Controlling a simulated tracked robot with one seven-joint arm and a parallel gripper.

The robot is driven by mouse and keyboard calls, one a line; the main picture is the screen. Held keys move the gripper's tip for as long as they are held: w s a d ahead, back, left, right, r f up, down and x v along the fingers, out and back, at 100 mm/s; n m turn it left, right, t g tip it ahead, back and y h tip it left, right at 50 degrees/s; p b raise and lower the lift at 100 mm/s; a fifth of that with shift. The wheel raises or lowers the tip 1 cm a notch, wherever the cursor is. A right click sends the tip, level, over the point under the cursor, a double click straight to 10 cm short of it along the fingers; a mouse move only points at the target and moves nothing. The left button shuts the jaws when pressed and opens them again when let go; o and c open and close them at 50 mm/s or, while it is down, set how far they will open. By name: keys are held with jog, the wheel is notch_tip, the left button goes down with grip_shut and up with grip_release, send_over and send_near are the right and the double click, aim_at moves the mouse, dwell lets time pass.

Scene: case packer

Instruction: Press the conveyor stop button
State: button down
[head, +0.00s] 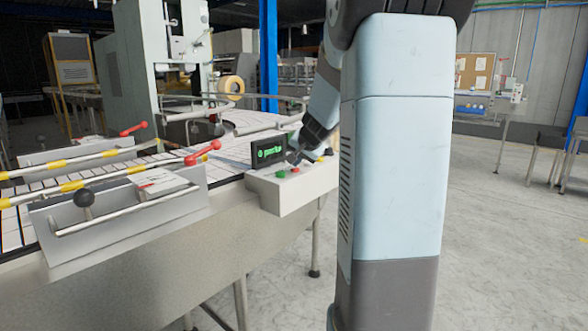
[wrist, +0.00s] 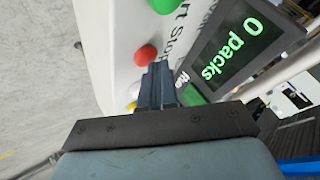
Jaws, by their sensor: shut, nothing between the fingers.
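The stop button is a red dome (wrist: 146,55) on a white control box (head: 300,194), beside printed text that reads "Stop". It also shows in the head view as a small red spot (head: 295,170). A green button (wrist: 163,4) sits beside it; it also shows in the head view (head: 281,174). My gripper (wrist: 158,70) is shut and empty. Its tips appear close beside the red button, toward the display side. Whether they touch the box cannot be told. In the head view my gripper (head: 293,157) is over the box, small and partly blended with the display.
A black display (wrist: 240,48) reading "0 packs" stands right beside my fingers. A white and yellow button (wrist: 132,104) is partly hidden by my gripper. The conveyor (head: 225,166) with red-handled rails (head: 203,153) lies left of the box. Open floor (head: 510,240) lies right.

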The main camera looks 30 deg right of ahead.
aim_at(297, 169)
jog(key=shift+r, duration=0.9)
jog(key=shift+r, duration=2.5)
